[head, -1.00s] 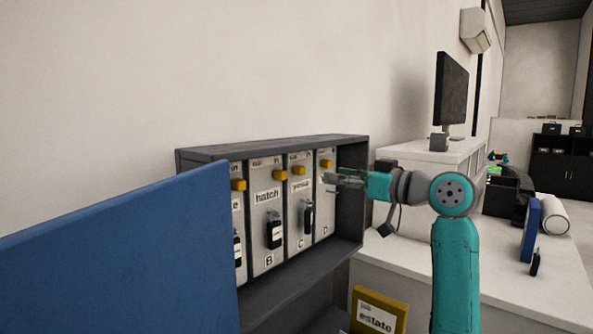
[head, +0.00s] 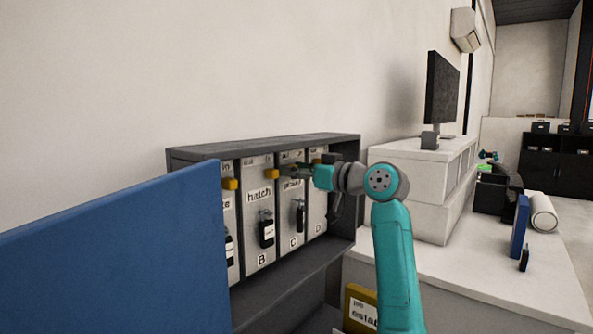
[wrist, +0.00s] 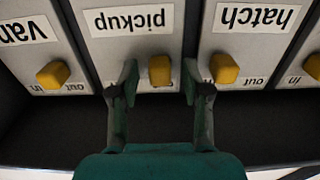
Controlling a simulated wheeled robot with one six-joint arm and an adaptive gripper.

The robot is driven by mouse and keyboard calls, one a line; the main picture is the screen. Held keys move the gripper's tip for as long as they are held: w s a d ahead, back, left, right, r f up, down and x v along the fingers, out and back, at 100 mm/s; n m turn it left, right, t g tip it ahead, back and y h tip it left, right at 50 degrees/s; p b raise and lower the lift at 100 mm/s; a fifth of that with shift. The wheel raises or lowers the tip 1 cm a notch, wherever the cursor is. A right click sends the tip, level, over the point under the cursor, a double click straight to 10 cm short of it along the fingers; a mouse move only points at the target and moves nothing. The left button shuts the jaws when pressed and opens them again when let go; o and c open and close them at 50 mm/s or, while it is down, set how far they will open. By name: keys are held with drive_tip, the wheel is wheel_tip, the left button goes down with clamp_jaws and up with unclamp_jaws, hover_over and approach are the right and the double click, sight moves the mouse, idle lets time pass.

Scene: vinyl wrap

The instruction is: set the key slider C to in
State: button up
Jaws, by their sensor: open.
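Key slider C is a yellow knob (wrist: 159,70) on the grey panel labelled "pickup" (wrist: 130,20), which appears upside down in the wrist view. An "in" mark shows to the knob's left; the mark to its right is hidden by a finger. The knob sits right of the panel's middle in that view. My gripper (wrist: 159,85) is open, one finger on each side of the knob; contact cannot be told. In the head view my gripper (head: 303,171) is at the top of panel C (head: 291,225) and covers its knob.
Neighbouring yellow knobs sit on the "van" panel (wrist: 53,74) and the "hatch" panel (wrist: 224,69). Black keys hang below, such as the hatch key (head: 266,230). The dark cabinet frame (head: 262,146) surrounds the panels. A blue board (head: 115,255) stands at the front left.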

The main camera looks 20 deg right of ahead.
clamp_jaws()
drive_tip(key=shift+d, duration=0.1)
drive_tip(key=shift+w+d, duration=0.8)
drive_tip(key=shift+d, duration=0.3)
drive_tip(key=shift+w+d, duration=0.8)
drive_tip(key=shift+d, duration=0.25)
unclamp_jaws()
drive_tip(key=shift+d, duration=0.1)
drive_tip(key=v, duration=1.2)
